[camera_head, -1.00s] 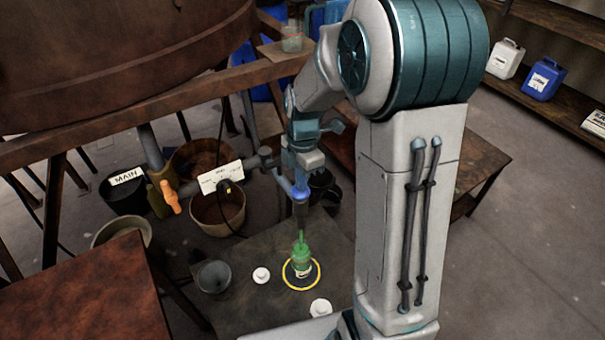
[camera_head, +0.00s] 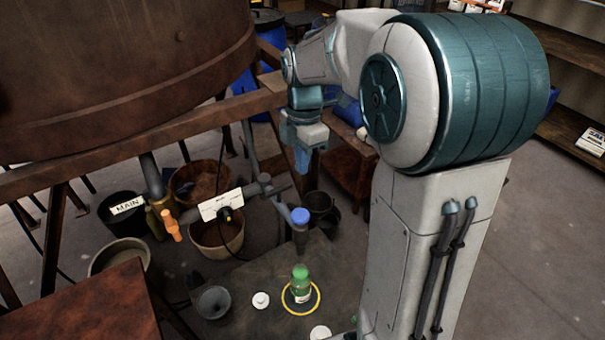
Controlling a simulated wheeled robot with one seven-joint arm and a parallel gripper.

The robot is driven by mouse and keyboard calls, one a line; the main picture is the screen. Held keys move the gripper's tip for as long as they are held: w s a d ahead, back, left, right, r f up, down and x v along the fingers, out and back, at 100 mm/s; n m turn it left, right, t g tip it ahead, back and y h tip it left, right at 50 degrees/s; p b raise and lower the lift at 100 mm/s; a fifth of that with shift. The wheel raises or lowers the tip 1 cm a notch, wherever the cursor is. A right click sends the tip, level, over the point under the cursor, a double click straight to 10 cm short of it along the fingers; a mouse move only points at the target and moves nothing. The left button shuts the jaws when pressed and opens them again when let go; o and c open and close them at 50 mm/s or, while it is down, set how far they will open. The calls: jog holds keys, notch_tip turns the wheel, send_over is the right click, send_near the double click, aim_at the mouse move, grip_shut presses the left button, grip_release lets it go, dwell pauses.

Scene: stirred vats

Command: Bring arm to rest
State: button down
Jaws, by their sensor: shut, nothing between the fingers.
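My gripper (camera_head: 302,160) hangs at the end of my raised arm in the upper middle of the head view. It points down, its fingers are together and it holds nothing. In front of that, a green bottle (camera_head: 300,283) stands upright inside a yellow ring (camera_head: 318,300) on the same table.
A large brown vat (camera_head: 110,70) on a timber frame (camera_head: 140,135) fills the upper left. A tub labelled MAIN (camera_head: 125,212) and brown buckets stand on the floor.

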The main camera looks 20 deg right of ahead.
jog(key=shift+s+r, duration=0.1)
jog(key=shift+r, duration=0.05)
dwell(0.4)
jog(key=s+d+m+t, duration=0.1)
jog(key=s+m+t, duration=0.3)
jog(key=s+m, duration=1.3)
jog(key=m, duration=0.4)
jog(key=shift+s+h, duration=0.15)
jog(key=shift+h, duration=0.15)
